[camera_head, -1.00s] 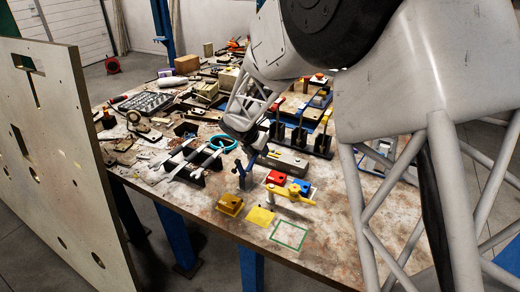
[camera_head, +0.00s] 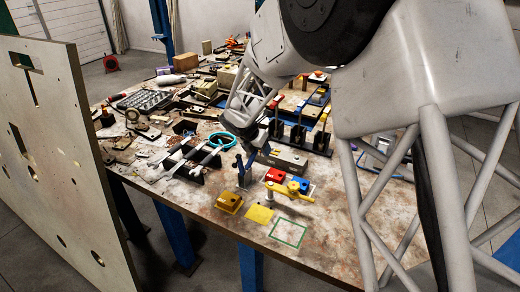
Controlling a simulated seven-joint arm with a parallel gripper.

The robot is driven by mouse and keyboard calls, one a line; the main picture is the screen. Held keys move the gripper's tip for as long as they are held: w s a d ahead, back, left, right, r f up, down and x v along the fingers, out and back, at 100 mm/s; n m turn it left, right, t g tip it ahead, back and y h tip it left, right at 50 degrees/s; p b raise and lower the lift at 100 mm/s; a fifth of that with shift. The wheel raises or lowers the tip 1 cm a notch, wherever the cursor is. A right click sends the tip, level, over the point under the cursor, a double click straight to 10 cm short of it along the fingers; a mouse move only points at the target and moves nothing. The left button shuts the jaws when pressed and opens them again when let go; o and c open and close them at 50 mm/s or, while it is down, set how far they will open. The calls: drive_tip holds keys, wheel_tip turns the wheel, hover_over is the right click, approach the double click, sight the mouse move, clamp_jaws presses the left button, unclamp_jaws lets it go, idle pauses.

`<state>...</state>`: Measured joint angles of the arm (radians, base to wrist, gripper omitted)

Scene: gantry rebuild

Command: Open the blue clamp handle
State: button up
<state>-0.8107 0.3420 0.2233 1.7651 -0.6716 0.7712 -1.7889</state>
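My gripper (camera_head: 250,150) hangs at the end of my arm over the middle of the bench. It is small and dark, and its finger opening cannot be made out. A slim blue upright piece (camera_head: 243,174) shows just below and left of it, near the front edge. It may be the blue clamp handle, but it is too small to tell, or to tell whether my gripper touches it. A row of black upright clamps (camera_head: 299,136) stands to the right and behind, with small coloured grips; a red grip (camera_head: 275,103) shows at its left.
A red block (camera_head: 275,175), a blue block (camera_head: 300,185) and a yellow lever (camera_head: 281,188) sit close to the right. A yellow block (camera_head: 229,202) lies in front. A teal ring (camera_head: 221,141) and clutter lie left and behind. A grey panel (camera_head: 65,165) stands left.

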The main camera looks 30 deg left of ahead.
drive_tip(key=v, duration=0.8)
idle(0.4)
idle(0.5)
drive_tip(key=shift+d+r, duration=0.1)
drive_tip(key=shift+d, duration=0.3)
drive_tip(key=s+d+r+m+g, duration=0.15)
drive_tip(key=d+r+m, duration=0.3)
drive_tip(key=d, duration=0.65)
drive_tip(key=s+d+r+m, duration=0.2)
drive_tip(key=d+r+m, duration=0.3)
drive_tip(key=d, duration=0.7)
drive_tip(key=s+d+r+m, duration=0.25)
drive_tip(key=d+m, duration=0.45)
drive_tip(key=d, duration=0.4)
drive_tip(key=s+d+m+y, duration=0.2)
drive_tip(key=s+d+m, duration=1.7)
drive_tip(key=s+d, duration=0.4)
drive_tip(key=shift+s+f+g, duration=0.2)
drive_tip(key=shift+s+g, duration=0.15)
drive_tip(key=shift+s, duration=0.8)
